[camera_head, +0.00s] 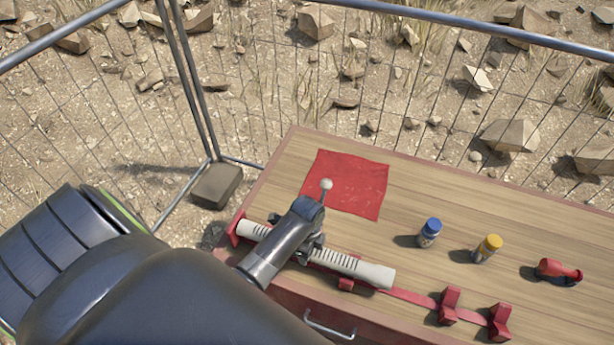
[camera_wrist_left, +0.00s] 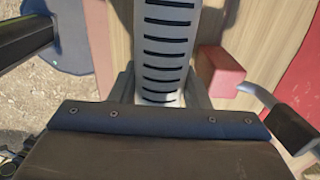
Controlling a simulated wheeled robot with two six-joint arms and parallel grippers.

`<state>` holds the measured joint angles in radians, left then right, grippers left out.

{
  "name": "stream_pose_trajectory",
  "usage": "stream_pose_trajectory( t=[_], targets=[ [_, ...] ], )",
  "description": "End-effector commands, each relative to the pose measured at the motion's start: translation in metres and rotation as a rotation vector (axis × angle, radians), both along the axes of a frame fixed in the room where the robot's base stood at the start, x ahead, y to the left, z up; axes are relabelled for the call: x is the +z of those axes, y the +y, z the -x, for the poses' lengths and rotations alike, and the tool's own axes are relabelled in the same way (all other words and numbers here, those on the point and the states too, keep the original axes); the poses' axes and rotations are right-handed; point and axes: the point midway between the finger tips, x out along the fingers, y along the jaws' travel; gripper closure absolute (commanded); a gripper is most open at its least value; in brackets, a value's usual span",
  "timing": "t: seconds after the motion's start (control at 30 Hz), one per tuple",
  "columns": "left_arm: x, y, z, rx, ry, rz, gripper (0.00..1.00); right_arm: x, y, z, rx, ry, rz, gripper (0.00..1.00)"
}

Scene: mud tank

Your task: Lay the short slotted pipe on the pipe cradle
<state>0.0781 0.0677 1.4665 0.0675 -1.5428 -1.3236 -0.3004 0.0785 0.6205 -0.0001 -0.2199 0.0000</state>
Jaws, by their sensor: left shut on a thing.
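The white slotted pipe (camera_head: 360,268) lies lengthwise near the front edge of the wooden table, with dark slots along it. My left gripper (camera_head: 312,245) is shut on it near its middle and hides that part. In the left wrist view the slotted pipe (camera_wrist_left: 166,45) runs between the fingers (camera_wrist_left: 160,90). Red parts show under and beside the pipe; I cannot tell whether it rests on them or is just above. A red strip leads right from there to two red notched blocks (camera_head: 450,306), which look like the pipe cradle and are empty. My right gripper is out of view.
A red cloth (camera_head: 346,182) lies behind the pipe. A drawer handle (camera_head: 330,327) is at the table front. A wire fence is behind.

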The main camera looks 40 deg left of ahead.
Motion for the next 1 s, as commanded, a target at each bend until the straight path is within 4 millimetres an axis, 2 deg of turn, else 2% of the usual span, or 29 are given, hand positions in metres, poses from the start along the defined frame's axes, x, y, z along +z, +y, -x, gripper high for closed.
stream_pose_trajectory(
  t=[0.83,0.87,1.0],
  targets=[
    [-0.0091,-0.0002,-0.0006,0.000,-0.001,0.001,0.90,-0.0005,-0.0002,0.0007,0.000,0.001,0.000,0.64],
    [-0.0091,-0.0003,-0.0006,0.000,-0.001,0.001,0.55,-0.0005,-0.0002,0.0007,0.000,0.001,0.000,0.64],
    [-0.0092,-0.0002,-0.0005,0.000,-0.001,0.001,0.37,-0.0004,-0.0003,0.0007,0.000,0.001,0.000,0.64]
  ],
)
